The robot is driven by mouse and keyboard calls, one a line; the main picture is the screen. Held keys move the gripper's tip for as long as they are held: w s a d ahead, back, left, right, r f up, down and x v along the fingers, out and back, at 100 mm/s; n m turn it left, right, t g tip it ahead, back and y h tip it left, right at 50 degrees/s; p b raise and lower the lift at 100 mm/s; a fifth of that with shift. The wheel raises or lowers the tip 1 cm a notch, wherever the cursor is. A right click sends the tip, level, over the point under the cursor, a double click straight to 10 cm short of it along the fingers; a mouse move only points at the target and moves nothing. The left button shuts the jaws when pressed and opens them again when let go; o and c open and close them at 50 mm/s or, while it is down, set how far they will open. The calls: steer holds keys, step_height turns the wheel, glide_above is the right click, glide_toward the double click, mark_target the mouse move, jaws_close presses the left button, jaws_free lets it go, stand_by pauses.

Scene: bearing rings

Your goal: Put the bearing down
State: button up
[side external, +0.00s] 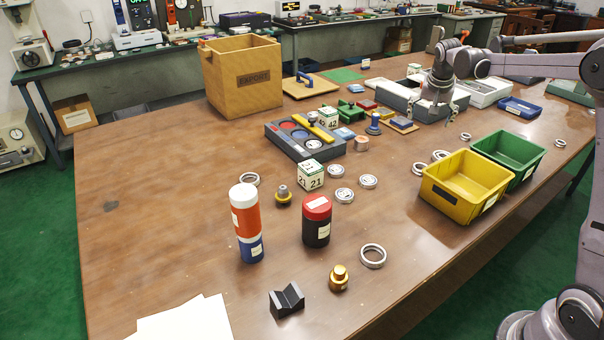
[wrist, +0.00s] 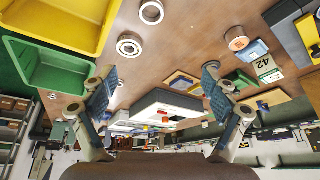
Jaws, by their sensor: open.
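Several silver bearing rings lie flat on the brown table, including one at the front (side external: 372,247), one near the middle (side external: 368,181) and one left of the yellow bin (side external: 419,168). In the wrist view, a bearing (wrist: 129,44) lies near the yellow bin and another (wrist: 151,12) is at the top edge. My gripper (side external: 436,107) is at the far right, over or beside a grey tray (side external: 395,100). Its fingers are spread wide in the wrist view (wrist: 158,85), with no bearing visible between them. I cannot tell which bearing the task means.
A yellow bin (side external: 432,196) and a green bin (side external: 531,150) stand at the right edge. A cardboard box (side external: 215,95) stands at the back. Red-black (side external: 317,232) and orange-white (side external: 245,222) cylinders stand in front. The table's left side is clear.

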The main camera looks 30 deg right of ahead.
steer(key=s+a+r+n+t+y, duration=0.1)
steer(key=s+a+r+n, duration=0.15)
steer(key=s+a, duration=0.45)
steer(key=s+a+r+n+t+y, duration=0.1)
steer(key=s+a+r+n+t, duration=0.2)
steer(key=a, duration=0.9)
steer(key=s+a+f+n+y, duration=0.1)
steer(key=s+a+f+n, duration=0.5)
steer(key=s+a, duration=0.5)
steer(key=shift+s+f+y, duration=0.4)
steer(key=shift+s+f, duration=0.05)
